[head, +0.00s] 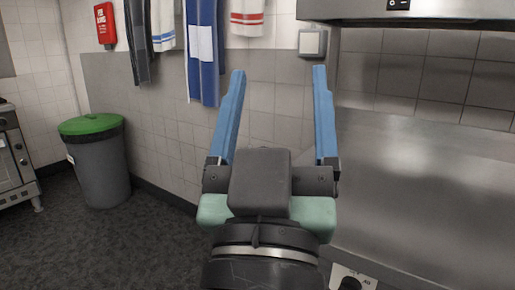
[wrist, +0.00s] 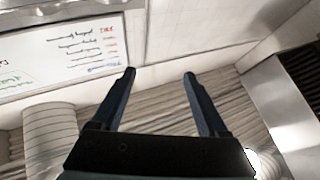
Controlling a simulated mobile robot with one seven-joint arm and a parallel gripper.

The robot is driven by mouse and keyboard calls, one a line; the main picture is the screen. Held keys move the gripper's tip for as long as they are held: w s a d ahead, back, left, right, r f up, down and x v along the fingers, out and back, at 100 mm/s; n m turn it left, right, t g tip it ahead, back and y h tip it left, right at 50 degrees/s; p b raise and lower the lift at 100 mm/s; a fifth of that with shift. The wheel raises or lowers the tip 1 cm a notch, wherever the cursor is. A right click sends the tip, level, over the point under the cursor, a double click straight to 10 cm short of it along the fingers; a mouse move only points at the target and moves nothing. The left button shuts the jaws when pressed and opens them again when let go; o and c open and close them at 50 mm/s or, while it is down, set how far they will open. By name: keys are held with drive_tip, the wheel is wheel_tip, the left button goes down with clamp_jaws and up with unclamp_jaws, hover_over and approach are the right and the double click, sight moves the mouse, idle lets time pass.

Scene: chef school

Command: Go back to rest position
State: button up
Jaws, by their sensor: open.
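My gripper (head: 279,72) is in the middle of the head view, with its two blue fingers pointing up and spread wide apart. Nothing is between the fingers. The gripper also shows in the wrist view (wrist: 160,74), where its dark fingers are apart and empty. It is raised in front of the tiled wall and is not visibly touching anything.
A grey bin (head: 99,167) with a green lid stands at the left, beside an oven (head: 14,160). Towels (head: 203,50) hang on the wall. A steel panel (head: 430,180) fills the right side. A whiteboard (wrist: 65,55) shows in the wrist view. The floor at left is clear.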

drive_tip(key=s+a+r+t+y, duration=0.25)
drive_tip(key=s+r, duration=0.25)
drive_tip(key=r, duration=0.3)
wheel_tip(320, 180, up, 26)
drive_tip(key=p, duration=2.7)
drive_tip(key=shift+w+d, duration=0.35)
